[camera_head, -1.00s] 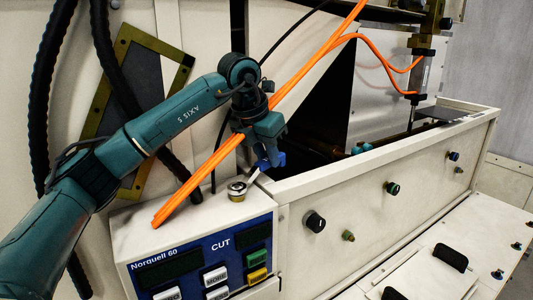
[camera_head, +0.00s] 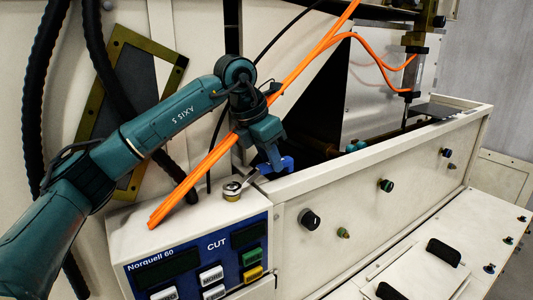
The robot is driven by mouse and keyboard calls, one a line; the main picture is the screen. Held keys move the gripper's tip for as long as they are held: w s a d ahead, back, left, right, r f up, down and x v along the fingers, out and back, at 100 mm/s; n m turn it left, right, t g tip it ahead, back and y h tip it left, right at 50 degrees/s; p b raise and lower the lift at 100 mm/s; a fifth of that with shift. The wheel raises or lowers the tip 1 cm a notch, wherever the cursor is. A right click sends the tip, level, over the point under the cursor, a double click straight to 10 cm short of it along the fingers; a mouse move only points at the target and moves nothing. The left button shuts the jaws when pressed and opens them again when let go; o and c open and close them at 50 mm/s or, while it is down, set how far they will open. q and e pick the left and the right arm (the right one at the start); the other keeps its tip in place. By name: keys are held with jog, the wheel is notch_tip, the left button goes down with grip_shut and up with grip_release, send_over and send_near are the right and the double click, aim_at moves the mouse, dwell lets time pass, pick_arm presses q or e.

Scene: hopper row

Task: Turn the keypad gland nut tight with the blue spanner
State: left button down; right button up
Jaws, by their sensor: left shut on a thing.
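The blue spanner (camera_head: 288,163) has a blue handle and a bare metal shaft that runs down left to the nut. My left gripper (camera_head: 274,163) is shut on its blue handle, above the near left corner of the hopper. The brass-coloured gland nut (camera_head: 232,196) sits on top of the keypad box (camera_head: 140,229), near its back right. The spanner's metal head is at the nut; I cannot tell whether its jaws are fully around it. My right gripper is not in view.
The hopper's front wall (camera_head: 345,188) with several knobs lies right of the spanner. A dark hose (camera_head: 112,90) hangs behind my left arm.

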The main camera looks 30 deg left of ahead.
pick_arm(q)
jog(key=shift+f, duration=0.25)
jog(key=shift+s+d+m+g+h+p, duration=0.25)
jog(key=shift+s+d+m, duration=0.2)
jog(key=shift+m, duration=0.3)
jog(key=shift+s+d+m+g+h+p, duration=0.15)
jog(key=shift+s+d+m+h, duration=0.15)
jog(key=shift+d+m, duration=0.35)
jog(key=shift+s+f+m, duration=0.1)
jog(key=shift+s+m, duration=0.1)
jog(key=shift+m, duration=0.2)
jog(key=shift+d, duration=0.1)
jog(key=s+m, duration=0.1)
jog(key=s+d+m+g, duration=0.1)
jog(key=m, duration=0.1)
jog(key=shift+s+d+h, duration=0.15)
jog(key=shift+d+h, duration=0.05)
jog(key=shift+h, duration=0.15)
jog(key=shift+s+m, duration=0.1)
jog(key=shift+m, duration=0.2)
